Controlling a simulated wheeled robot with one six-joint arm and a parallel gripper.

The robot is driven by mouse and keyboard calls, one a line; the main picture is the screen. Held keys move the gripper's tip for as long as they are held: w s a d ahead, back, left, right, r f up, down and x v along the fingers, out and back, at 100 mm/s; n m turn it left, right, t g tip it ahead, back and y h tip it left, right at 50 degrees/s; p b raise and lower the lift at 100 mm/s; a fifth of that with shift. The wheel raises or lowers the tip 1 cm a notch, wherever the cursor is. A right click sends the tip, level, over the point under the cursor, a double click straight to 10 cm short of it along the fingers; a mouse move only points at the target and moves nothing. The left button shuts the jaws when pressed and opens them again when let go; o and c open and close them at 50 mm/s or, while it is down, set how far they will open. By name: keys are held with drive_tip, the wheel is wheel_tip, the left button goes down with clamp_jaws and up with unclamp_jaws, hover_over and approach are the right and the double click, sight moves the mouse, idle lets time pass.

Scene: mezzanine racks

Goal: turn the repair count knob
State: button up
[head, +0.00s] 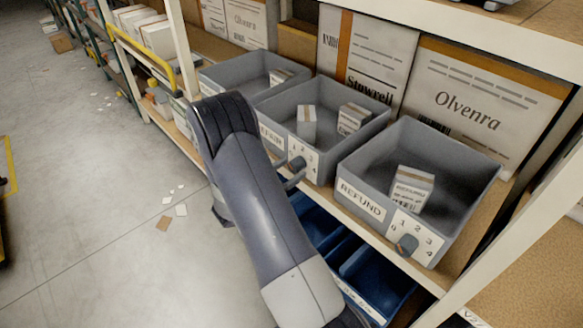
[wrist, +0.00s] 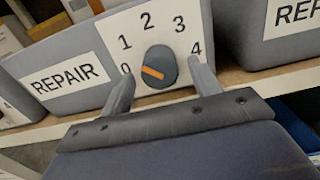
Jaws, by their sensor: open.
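The repair count knob (wrist: 161,62) is a dark grey dial with an orange mark, on a white plate numbered 0 to 4. The mark slants, its upper-left end toward the 0 side; I cannot tell the exact setting. The plate is on the front of the grey REPAIR bin (wrist: 85,97). My gripper (wrist: 160,70) is open, one finger on each side of the knob, with visible gaps; contact is not clear. In the head view the knob (head: 298,163) shows just beyond my arm, which hides part of the REPAIR label.
The REFUND bin (head: 360,203), with its own knob (head: 406,244), stands to the right on the same shelf. Another grey bin (head: 226,75) stands to the left. Blue bins (head: 372,278) sit below the shelf. The floor (head: 90,200) at left is mostly clear.

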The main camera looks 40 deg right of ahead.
drive_tip(key=shift+w+d, duration=0.1)
drive_tip(key=shift+d, duration=0.5)
drive_tip(key=c, duration=1)
drive_tip(key=shift+f+b, duration=0.1)
drive_tip(key=shift+b, duration=0.3)
